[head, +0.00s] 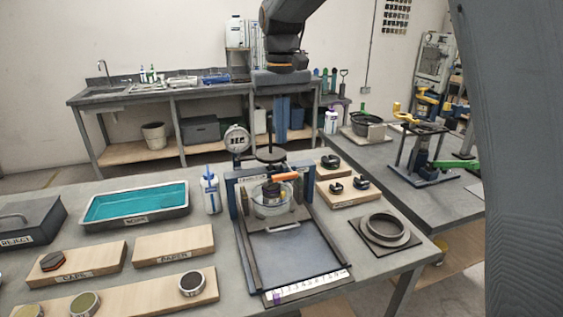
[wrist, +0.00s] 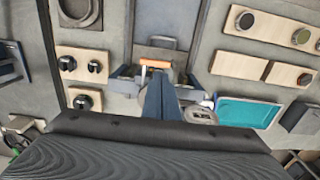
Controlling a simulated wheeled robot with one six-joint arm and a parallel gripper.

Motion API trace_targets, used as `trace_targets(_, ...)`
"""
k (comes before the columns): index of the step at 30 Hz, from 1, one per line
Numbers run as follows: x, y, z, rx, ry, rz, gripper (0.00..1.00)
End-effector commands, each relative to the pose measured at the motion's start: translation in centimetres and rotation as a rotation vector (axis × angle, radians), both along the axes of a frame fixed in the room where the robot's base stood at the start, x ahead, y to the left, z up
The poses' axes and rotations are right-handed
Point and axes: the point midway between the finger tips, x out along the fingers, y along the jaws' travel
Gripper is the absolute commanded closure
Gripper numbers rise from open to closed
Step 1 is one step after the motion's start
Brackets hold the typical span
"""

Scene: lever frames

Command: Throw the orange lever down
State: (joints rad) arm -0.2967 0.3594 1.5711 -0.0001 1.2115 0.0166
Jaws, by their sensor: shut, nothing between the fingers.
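The orange lever (head: 284,176) is a short orange handle lying roughly level on the blue-framed press (head: 232,190), above a clear round dish (head: 272,203). It also shows in the wrist view (wrist: 155,63), just beyond my fingertips. My gripper (head: 281,138) hangs with its blue fingers pointing down, above and apart from the lever in the head view. Its fingers (wrist: 160,78) are together and hold nothing. In the wrist view the fingers hide part of the press.
A round gauge (head: 237,139) and a black handwheel (head: 270,155) stand at the back of the press. A white bottle (head: 210,190) and a teal tray (head: 135,204) are to its left. Boards with black clamps (head: 348,190) and a ring (head: 384,228) are to its right.

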Motion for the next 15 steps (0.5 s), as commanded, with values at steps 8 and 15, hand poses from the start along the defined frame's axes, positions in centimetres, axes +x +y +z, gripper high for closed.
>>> trace_targets(8,-0.2,-0.1,-5.3,-0.001,0.005,0.000,1.00)
trace_targets(15,-0.1,-0.1,-8.5,-0.001,0.003,0.000,1.00)
